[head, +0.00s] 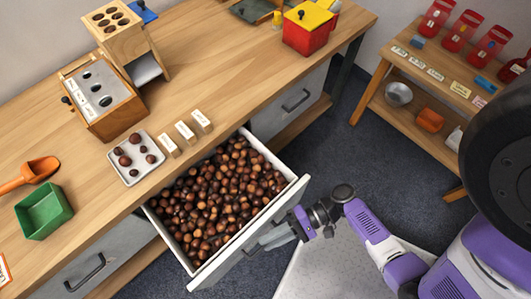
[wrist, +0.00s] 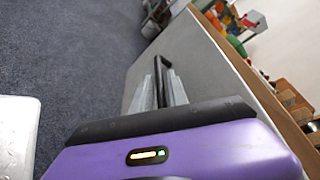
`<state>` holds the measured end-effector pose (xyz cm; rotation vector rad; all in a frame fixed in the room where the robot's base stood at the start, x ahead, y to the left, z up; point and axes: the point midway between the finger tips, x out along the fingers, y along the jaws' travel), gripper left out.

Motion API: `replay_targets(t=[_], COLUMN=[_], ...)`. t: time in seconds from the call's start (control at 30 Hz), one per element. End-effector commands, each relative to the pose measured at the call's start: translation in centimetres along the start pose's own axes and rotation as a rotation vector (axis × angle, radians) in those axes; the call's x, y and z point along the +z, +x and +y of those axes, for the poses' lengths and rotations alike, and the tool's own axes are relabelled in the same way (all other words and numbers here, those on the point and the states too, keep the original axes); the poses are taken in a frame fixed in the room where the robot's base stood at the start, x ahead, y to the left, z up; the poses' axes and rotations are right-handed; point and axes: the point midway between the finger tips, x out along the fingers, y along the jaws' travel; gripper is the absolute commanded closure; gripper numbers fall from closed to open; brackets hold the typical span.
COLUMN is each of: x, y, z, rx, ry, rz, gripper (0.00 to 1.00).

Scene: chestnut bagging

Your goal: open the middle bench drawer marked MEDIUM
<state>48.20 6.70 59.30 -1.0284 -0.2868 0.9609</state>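The middle bench drawer (head: 228,258) is pulled well out from under the bench and is full of brown chestnuts (head: 215,200). No MEDIUM marking is readable on its front. My gripper (head: 272,238) is at the outer face of the drawer front, on the handle. In the wrist view the dark bar handle (wrist: 160,68) runs between the two grey fingers (wrist: 160,90), which sit close on both sides of it. The drawer front (wrist: 205,75) is the grey panel beside it. The contact in the head view is partly hidden by the fingers.
The left drawer (head: 110,258) and right drawer (head: 285,112) are shut. The wooden bench (head: 225,75) holds a sorter (head: 105,105), a chestnut tray (head: 145,172), a green bin (head: 43,210) and an orange scoop (head: 35,172). A shelf (head: 420,88) stands right; dark floor (head: 370,160) lies between.

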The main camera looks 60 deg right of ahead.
Motion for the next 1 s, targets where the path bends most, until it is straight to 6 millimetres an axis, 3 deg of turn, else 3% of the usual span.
replay_targets(t=[0.2, 0.4, 1.0], x=[-0.1, -0.1, -0.1], y=[-3.6, -5.7, -6.0], z=[0.0, 0.0, 0.0], rx=[0.001, 0.000, 0.000], ry=[-0.001, -0.001, -0.001], rz=[0.002, 0.002, 0.002], gripper=[0.80, 0.80, 0.80])
